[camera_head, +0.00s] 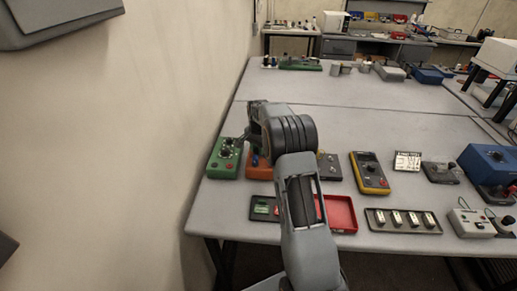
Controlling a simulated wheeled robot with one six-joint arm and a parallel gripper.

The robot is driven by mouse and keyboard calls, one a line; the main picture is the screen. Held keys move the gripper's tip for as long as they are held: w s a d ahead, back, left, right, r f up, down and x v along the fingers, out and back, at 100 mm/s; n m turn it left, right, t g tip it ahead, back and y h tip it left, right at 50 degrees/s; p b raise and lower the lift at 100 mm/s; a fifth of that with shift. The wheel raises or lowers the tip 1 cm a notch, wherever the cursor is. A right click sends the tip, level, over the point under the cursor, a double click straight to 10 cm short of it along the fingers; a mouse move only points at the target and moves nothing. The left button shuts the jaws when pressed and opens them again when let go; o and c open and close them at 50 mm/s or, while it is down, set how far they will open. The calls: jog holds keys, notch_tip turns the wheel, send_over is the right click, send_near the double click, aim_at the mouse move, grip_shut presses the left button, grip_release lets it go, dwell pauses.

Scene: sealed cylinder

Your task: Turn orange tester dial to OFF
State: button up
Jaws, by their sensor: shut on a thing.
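The orange tester (256,168) lies near the left end of the front table, just right of a green tester (225,158). My wrist and forearm cover most of it, so only its left part shows. Its dial, pointer and markings are hidden. My gripper (247,148) points down at the upper part of the orange tester. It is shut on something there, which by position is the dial. The fingertips are small and partly hidden by my wrist, so the exact contact is not visible.
A yellow multimeter (369,173) and a dark grey box (329,167) stand to the right. A red tray (341,214) and a tray of several small modules (402,221) lie in front. A wall (120,140) rises close on the left.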

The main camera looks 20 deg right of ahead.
jog(key=shift+n, duration=0.3)
jog(key=n, duration=0.4)
jog(key=shift+b, duration=0.35)
jog(key=n, duration=0.3)
jog(key=shift+n, duration=0.3)
jog(key=n, duration=0.4)
jog(key=shift+b, duration=0.3)
jog(key=shift+n, duration=1.7)
jog(key=o, duration=0.9)
